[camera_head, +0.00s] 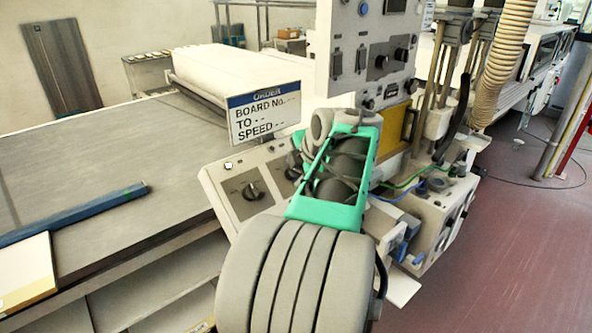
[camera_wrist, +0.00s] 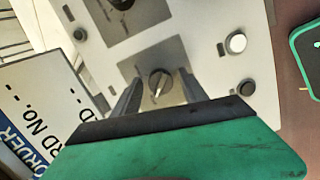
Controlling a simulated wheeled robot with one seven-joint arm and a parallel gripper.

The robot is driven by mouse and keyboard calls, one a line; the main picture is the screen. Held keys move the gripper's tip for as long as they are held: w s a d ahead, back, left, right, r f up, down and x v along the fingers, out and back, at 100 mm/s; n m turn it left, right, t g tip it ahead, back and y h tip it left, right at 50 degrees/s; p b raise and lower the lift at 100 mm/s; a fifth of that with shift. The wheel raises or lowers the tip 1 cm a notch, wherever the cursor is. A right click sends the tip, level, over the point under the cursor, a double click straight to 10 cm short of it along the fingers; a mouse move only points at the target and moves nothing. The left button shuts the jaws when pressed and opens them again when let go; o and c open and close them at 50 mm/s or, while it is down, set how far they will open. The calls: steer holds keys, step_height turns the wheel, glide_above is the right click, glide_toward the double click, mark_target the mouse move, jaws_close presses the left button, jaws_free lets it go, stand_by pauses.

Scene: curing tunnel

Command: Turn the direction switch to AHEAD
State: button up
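In the wrist view, a dark rotary knob (camera_wrist: 160,84) with a pale pointer line sits on a grey plate of a light control panel. My gripper (camera_wrist: 160,78) is open, with one finger to each side of the knob and gaps between. Whether the fingertips reach the knob's depth cannot be told. In the head view, my arm covers the gripper and part of the sloped panel. One knob (camera_head: 252,191) shows left of the arm, and another (camera_head: 293,170) is partly hidden behind it. No AHEAD label can be read.
An order sign (camera_head: 264,113) stands close behind the panel and shows at the left of the wrist view. A white button (camera_wrist: 236,43) and black buttons lie near the knob. A taller switch cabinet (camera_head: 372,50) rises behind. A wide grey bed (camera_head: 110,160) lies left.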

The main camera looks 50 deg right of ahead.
jaws_close()
stand_by(0.3)
steer(key=shift+m, duration=0.3)
steer(key=m+p, duration=0.2)
steer(key=m, duration=0.1)
steer(key=shift+r+m+y, duration=0.1)
steer(key=shift+m+y, duration=0.2)
steer(key=shift+y, duration=0.1)
steer(key=m+p, duration=0.3)
steer(key=m, duration=0.1)
steer(key=shift+g+y+p, duration=0.3)
steer(key=shift+g+y, duration=0.1)
steer(key=m+y+p, duration=0.1)
steer(key=m+p, duration=0.4)
steer(key=shift+s, duration=0.1)
steer(key=shift+m+t+y+p, duration=0.3)
steer(key=shift+m+y+p, duration=0.1)
steer(key=shift+m+p, duration=1.1)
steer(key=shift+f+m, duration=0.25)
steer(key=shift+m, duration=0.05)
